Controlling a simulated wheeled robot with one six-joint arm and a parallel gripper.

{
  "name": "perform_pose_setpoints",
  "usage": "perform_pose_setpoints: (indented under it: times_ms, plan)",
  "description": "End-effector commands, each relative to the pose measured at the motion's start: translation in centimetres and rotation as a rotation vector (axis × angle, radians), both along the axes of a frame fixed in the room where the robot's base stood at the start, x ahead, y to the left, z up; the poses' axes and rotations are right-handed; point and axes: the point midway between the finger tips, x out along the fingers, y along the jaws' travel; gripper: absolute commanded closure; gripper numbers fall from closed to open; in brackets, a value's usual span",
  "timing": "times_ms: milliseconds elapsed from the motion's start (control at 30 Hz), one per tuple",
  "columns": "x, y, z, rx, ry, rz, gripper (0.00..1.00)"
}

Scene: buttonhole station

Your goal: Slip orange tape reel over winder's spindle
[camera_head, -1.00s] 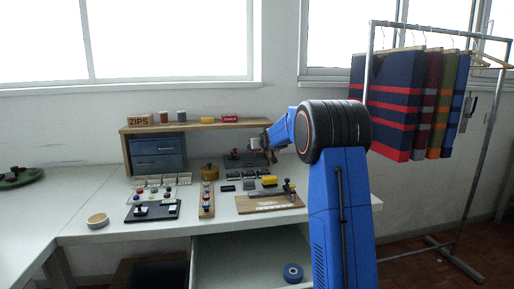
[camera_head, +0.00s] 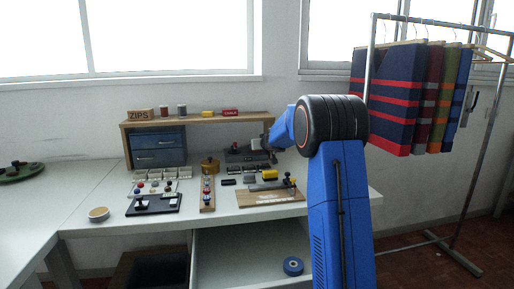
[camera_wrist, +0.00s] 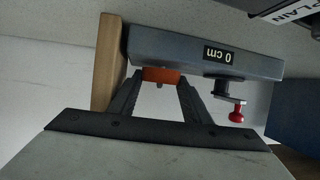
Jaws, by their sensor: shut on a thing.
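The orange tape reel (camera_wrist: 162,75) is between the fingertips of my gripper (camera_wrist: 160,82) in the wrist view. My gripper is shut on it. The winder (camera_wrist: 205,50) is a grey block with a "0 cm" label and a crank with a red knob (camera_wrist: 236,114). The reel sits against or very close to the winder's face. A small grey nub shows at the reel's lower edge; I cannot tell whether it is the spindle's tip. In the head view, the winder (camera_head: 240,154) is at the back of the table, my gripper (camera_head: 267,141) beside it, and the reel cannot be made out.
A wooden shelf (camera_head: 195,120) with spools stands over blue drawers (camera_head: 158,147). A wooden board with a yellow part (camera_head: 269,174) and several small tools crowd the table. An open drawer (camera_head: 240,255) holds a blue roll (camera_head: 293,266). A garment rack (camera_head: 372,60) is at the right.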

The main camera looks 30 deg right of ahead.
Motion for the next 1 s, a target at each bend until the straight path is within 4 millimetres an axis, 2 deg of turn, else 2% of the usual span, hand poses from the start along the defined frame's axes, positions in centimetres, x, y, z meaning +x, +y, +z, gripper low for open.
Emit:
perform_pose_setpoints:
  times_ms: [33, 67, 133, 800, 1000]
  plan:
    - [0.0, 0.0, 0.0, 0.0, 0.0, 0.0, 0.81]
    - [0.0, 0.0, 0.0, 0.0, 0.0, 0.0, 0.51]
    - [0.0, 0.0, 0.0, 0.0, 0.0, 0.0, 0.35]
    - [-0.1, -0.4, 0.1, -0.002, -0.001, -0.006, 0.34]
    - [-1.3, -0.3, 0.7, -0.003, -0.002, -0.006, 0.34]
